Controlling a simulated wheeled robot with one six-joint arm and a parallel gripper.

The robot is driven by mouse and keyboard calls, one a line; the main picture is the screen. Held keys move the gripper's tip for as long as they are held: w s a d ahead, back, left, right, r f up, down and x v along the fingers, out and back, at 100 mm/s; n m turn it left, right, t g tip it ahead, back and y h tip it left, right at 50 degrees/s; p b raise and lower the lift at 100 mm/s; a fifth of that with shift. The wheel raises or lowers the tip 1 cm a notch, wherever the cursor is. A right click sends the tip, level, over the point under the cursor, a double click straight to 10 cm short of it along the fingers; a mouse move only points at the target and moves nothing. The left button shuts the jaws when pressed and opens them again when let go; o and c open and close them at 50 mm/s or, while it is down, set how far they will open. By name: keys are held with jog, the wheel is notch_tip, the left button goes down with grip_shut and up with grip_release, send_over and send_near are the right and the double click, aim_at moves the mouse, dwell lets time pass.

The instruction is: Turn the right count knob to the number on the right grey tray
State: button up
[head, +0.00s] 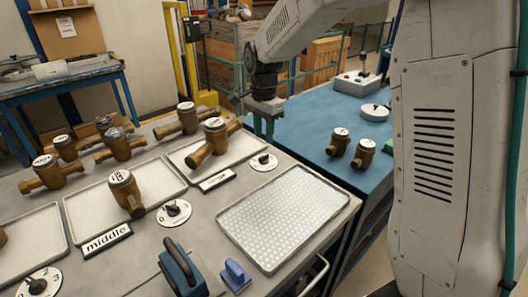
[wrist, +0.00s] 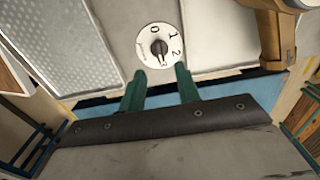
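The right count knob (head: 264,160) is a dark knob on a white round dial beside the front right corner of the right grey tray (head: 238,156). In the wrist view the knob (wrist: 158,47) shows close up, with 0, 1 and 2 readable around it; its narrow end points down in the picture, past the 2, at a mark too small to read surely. One brass meter (head: 213,139) lies on the right tray. My gripper (head: 264,128) is above the bench's far right edge. Its green fingers (wrist: 161,80) are apart and empty, short of the dial.
A perforated white tray (head: 283,219) lies at the bench's right. The middle knob (head: 173,211) and left knob (head: 40,282) stand nearer. A brass meter (wrist: 272,42) is right of the dial in the wrist view. A blue table (head: 318,115) holds two more meters.

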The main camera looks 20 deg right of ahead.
aim_at(264, 156)
notch_tip(264, 156, down, 7)
jog(key=shift+f, duration=0.1)
dwell(0.3)
jog(key=shift+c, duration=0.3)
grip_shut()
